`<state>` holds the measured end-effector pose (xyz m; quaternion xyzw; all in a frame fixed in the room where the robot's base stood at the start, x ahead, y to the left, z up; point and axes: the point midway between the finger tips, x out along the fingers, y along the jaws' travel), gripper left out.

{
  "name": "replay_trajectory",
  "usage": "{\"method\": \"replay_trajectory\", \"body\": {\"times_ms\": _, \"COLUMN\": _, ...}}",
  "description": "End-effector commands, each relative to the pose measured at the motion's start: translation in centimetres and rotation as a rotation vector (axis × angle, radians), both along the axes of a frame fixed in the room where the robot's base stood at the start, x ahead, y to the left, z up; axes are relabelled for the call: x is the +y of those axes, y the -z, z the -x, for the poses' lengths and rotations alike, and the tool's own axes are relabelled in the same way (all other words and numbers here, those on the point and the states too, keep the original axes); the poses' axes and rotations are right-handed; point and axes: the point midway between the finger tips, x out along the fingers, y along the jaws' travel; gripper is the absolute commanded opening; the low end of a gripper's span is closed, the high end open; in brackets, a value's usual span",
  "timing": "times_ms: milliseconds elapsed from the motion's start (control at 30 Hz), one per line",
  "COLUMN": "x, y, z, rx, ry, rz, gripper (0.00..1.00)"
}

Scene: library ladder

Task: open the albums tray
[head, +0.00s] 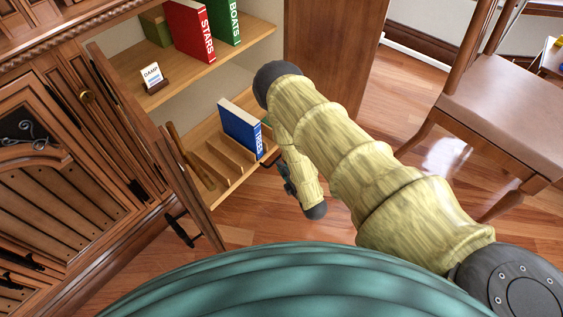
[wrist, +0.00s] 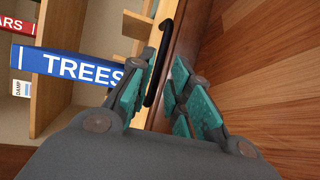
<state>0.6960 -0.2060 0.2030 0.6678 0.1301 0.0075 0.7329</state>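The albums tray (head: 222,158) is a light wooden slotted tray low in the open cabinet. A blue book stands in it (head: 241,128); the wrist view shows the blue book's spine (wrist: 75,67) reading TREES. A curved black handle (wrist: 161,52) is fixed to a brown wooden front (wrist: 186,38). My gripper (wrist: 165,78) is open, with its teal-padded fingers either side of the handle. The handle lies closer to the left finger; whether they touch cannot be told. In the head view my gripper (head: 285,178) is beside the tray's right end, partly hidden by my arm.
An open cabinet door (head: 180,185) with a black handle stands left of the tray. The shelf above holds a red STARS book (head: 190,32), a green BOATS book (head: 224,20) and a DAMP card (head: 152,76). A chair (head: 505,110) stands right. Wooden floor is clear between.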

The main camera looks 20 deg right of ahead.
Motion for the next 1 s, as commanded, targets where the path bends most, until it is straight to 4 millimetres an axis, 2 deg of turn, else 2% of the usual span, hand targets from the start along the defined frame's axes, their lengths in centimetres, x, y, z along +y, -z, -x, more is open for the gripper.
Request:
{"method": "replay_trajectory", "body": {"times_ms": 200, "x": -0.8, "y": -0.7, "z": 4.0, "rx": 0.003, "ry": -0.001, "rz": 0.000, "gripper": 0.19}}
{"method": "replay_trajectory", "body": {"times_ms": 433, "x": -1.3, "y": -1.2, "z": 6.9, "rx": 0.002, "ry": -0.001, "rz": -0.001, "gripper": 0.19}}
{"method": "replay_trajectory", "body": {"times_ms": 600, "x": -1.5, "y": -1.4, "z": 7.8, "rx": 0.000, "ry": -0.001, "rz": -0.001, "gripper": 0.19}}
{"method": "replay_trajectory", "body": {"times_ms": 1000, "x": -1.5, "y": -1.5, "z": 7.9, "rx": 0.000, "ry": -0.001, "rz": -0.001, "gripper": 0.19}}
